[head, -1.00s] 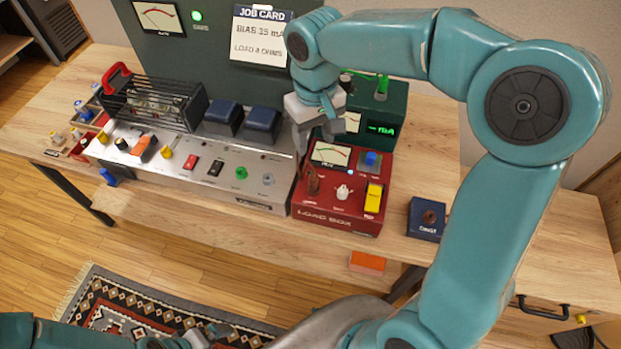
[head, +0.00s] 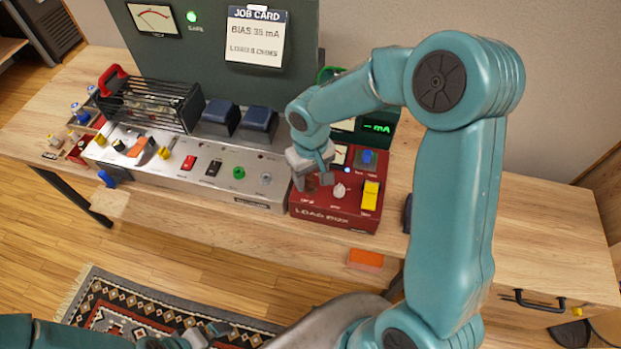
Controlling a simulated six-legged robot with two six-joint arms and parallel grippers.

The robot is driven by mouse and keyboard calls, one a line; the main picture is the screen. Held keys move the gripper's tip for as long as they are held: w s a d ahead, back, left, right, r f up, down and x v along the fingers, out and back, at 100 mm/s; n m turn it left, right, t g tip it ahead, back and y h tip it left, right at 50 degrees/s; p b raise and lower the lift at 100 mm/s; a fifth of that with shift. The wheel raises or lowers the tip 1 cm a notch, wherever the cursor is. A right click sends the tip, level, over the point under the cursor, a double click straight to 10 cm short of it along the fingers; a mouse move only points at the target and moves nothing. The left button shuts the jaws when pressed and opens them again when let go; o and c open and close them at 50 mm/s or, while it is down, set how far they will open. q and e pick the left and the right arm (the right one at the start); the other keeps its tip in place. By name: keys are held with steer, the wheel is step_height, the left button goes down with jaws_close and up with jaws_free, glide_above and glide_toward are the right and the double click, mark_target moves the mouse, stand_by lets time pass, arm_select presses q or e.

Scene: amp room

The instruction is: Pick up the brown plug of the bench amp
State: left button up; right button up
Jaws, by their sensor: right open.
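A small brown plug (head: 312,184) stands at the left of the red load box (head: 333,213), mostly hidden by my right gripper. My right gripper (head: 313,179) is open, pointing down at the plug, with its fingers close around or just above it; I cannot tell whether they touch. The silver bench amp (head: 222,184) lies directly left of the load box, with several coloured knobs and switches on top. My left gripper (head: 190,338) shows only partly at the bottom edge, and its jaws are unclear.
A white knob (head: 339,191) and a yellow switch (head: 370,195) stand right of the plug. A green meter box (head: 383,132) is behind. My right arm mostly hides a dark blue box (head: 407,213). An orange block (head: 366,258) sits at the bench's front edge.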

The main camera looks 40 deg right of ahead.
steer(key=shift+s, duration=0.1)
jaws_close()
steer(key=shift+r, duration=0.1)
